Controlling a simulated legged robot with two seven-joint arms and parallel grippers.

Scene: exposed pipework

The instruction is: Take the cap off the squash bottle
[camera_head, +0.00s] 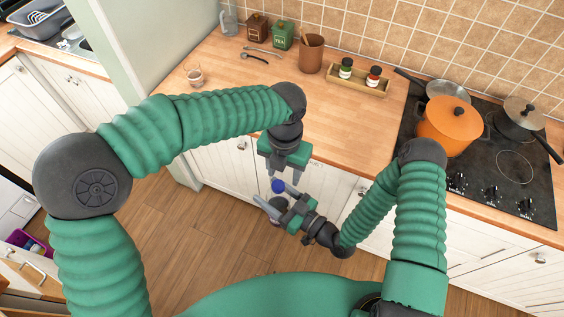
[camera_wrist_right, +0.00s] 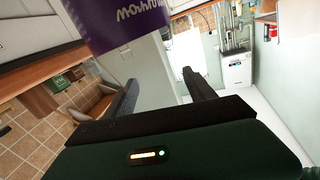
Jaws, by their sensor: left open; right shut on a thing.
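The squash bottle shows in the head view mainly as a blue cap (camera_head: 278,186), with its body mostly hidden by my right gripper. In the right wrist view its purple label (camera_wrist_right: 125,22) with white lettering fills the top, beyond the fingers. My right gripper (camera_head: 274,201) is shut on the bottle and holds it in the air in front of the counter. My left gripper (camera_head: 284,174) is open, pointing down just above the cap. Its fingers are partly hidden, and I cannot tell whether they touch the cap.
The wooden counter (camera_head: 340,130) behind is mostly clear. A tray with two jars (camera_head: 345,68), a brown pot (camera_head: 312,54) and canisters (camera_head: 282,36) stand along the wall. An orange pot (camera_head: 449,127) sits on the hob at right. White cupboards (camera_head: 225,166) lie below.

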